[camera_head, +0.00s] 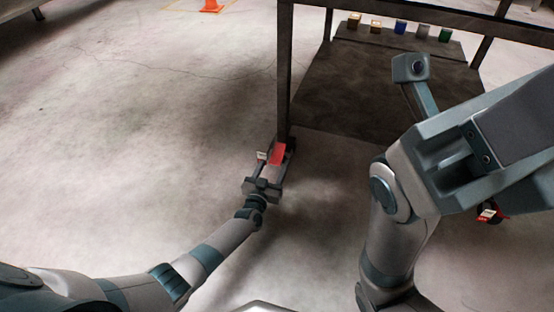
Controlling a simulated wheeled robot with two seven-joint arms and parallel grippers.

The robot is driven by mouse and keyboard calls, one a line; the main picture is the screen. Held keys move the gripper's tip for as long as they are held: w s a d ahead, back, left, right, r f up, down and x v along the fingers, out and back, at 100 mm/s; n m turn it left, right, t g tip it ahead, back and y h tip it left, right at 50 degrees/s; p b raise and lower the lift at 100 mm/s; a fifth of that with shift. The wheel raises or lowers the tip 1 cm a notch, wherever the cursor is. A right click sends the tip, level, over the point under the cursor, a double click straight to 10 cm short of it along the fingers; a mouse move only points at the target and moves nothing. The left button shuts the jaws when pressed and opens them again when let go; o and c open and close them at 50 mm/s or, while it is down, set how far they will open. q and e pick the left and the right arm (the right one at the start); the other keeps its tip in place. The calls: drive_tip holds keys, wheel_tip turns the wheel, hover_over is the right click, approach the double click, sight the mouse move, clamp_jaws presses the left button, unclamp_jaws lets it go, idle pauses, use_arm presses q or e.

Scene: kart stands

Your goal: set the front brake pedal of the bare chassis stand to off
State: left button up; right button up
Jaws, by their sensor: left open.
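A red pedal (278,153) sits low at the foot of the dark stand's left front post (284,80). A small pale tag (262,155) is just left of it. My left gripper (271,168) is open, just in front of the pedal, with its fingers pointing at it. I cannot tell whether the fingers touch the pedal. A second red part with a pale tag (487,214) shows low at the right, partly hidden by my right arm. My right arm fills the right side, and its gripper (411,68) shows only in part; its jaw state is unclear.
The stand has a dark lower panel (350,95) and a top rail. A row of small coloured blocks (400,27) lines its far side. An orange cone (211,5) stands far back. The concrete floor (130,130) is clear at the left.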

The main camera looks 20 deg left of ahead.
use_arm(q)
drive_tip(key=shift+w, duration=0.6)
drive_tip(key=shift+c, duration=0.3)
clamp_jaws()
